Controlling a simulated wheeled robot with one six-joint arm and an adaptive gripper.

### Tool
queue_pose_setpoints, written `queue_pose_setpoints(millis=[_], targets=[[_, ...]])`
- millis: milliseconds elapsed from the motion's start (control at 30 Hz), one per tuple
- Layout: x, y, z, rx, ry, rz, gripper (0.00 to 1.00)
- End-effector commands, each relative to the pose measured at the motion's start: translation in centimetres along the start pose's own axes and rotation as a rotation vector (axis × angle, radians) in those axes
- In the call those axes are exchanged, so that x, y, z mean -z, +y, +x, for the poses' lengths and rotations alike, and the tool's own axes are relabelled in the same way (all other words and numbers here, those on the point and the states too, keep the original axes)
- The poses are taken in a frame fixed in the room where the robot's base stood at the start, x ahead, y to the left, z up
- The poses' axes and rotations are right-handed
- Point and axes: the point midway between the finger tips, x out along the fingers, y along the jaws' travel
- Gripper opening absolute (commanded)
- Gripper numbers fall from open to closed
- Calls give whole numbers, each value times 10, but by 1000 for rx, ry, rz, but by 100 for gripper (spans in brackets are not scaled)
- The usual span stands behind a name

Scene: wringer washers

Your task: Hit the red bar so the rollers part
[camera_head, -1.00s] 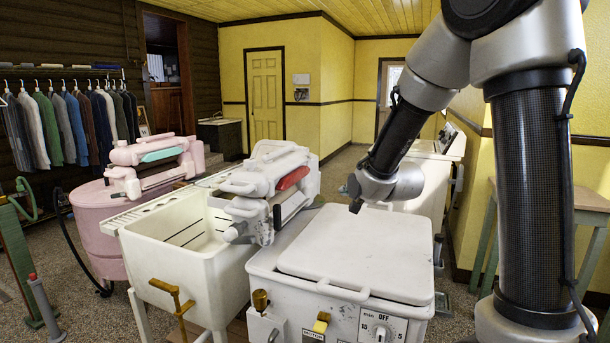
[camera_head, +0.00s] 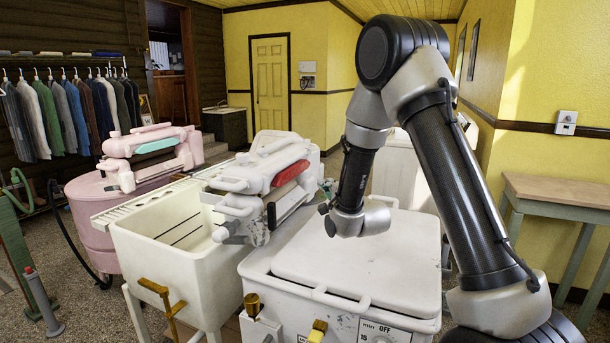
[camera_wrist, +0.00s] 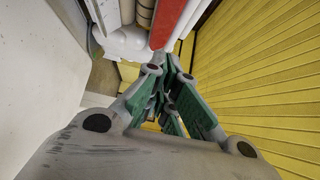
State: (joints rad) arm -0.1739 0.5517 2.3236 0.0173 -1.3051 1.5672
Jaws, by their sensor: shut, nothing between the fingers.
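The red bar (camera_head: 291,173) is set in the upper right side of the white wringer (camera_head: 250,180), which stands over the white tub's right edge. It also shows at the top of the wrist view (camera_wrist: 166,22), ahead of my fingers, with pale rollers (camera_wrist: 145,12) beside it. In the head view the rollers are mostly hidden under the wringer's head. My gripper (camera_head: 326,216) is shut and empty, above the washer lid and a short way right of the bar, apart from it. Its green-sided fingers (camera_wrist: 168,108) fill the middle of the wrist view.
The white washer lid (camera_head: 350,255) lies below my gripper. A white tub (camera_head: 160,245) with a brass tap stands left. A pink washer (camera_head: 95,210) with its own wringer and teal bar stands farther left. A wooden-topped table (camera_head: 555,190) stands right.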

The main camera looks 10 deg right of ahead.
Motion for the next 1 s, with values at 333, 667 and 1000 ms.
queue_pose_setpoints(millis=[333,667,1000], targets=[[0,0,62,2,0,-1,0],[-18,0,114,0,-2,0,0],[-28,0,124,-1,0,-1,0]])
